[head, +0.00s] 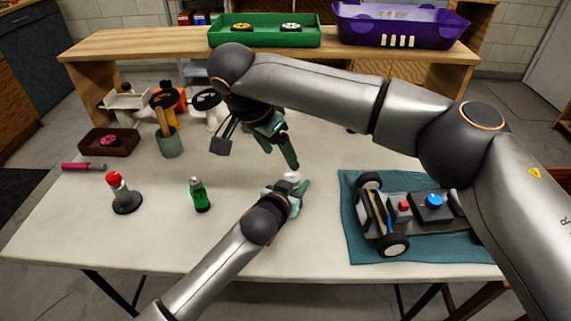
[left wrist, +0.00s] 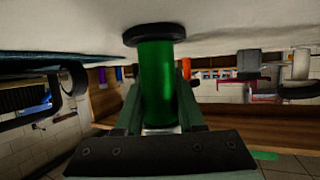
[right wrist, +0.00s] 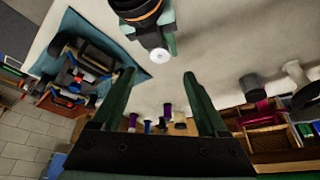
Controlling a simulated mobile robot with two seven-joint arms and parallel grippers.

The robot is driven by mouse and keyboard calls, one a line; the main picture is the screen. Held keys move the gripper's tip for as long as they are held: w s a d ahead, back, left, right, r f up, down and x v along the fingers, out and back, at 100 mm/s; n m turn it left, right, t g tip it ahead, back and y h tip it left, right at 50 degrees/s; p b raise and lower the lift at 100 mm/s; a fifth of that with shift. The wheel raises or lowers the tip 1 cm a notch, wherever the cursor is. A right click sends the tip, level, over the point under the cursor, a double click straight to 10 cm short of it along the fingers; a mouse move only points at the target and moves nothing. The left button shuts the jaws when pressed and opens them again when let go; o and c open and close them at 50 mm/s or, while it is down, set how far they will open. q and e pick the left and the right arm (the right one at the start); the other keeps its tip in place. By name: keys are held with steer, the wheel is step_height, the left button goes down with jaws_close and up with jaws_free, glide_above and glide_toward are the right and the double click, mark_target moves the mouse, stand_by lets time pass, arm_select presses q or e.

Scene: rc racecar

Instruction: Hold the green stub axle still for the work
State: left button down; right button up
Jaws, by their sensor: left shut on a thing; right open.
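The green stub axle (left wrist: 158,85) stands on its black flange on the table, filling the middle of the left wrist view. My left gripper (left wrist: 160,95) is shut on it, one finger at each side. In the head view my left gripper (head: 289,187) is low over the table and hides the green part; only a white end (head: 291,177) shows. That white round end also shows in the right wrist view (right wrist: 160,53). My right gripper (head: 282,150) is open and empty, above and behind the left one. In the right wrist view its fingers (right wrist: 159,78) are wide apart.
A car chassis (head: 420,208) lies on a teal mat (head: 352,240) at right. A green tray (head: 265,43) and a purple crate (head: 400,25) stand on the back shelf.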

mark_target(292, 177)
steer(key=shift+v, duration=1.6)
steer(key=w+d+f+n, duration=0.1)
steer(key=f+n, duration=0.1)
steer(key=f, duration=0.1)
steer(key=w+d+f+n+y, duration=0.1)
steer(key=f+n, duration=0.1)
steer(key=f, duration=0.2)
steer(key=w+d+f+n+t+y, duration=0.1)
steer(key=f+n, duration=0.1)
steer(key=f, duration=0.2)
steer(key=shift+d+f, duration=0.1)
steer(key=shift+d, duration=0.15)
jaws_close()
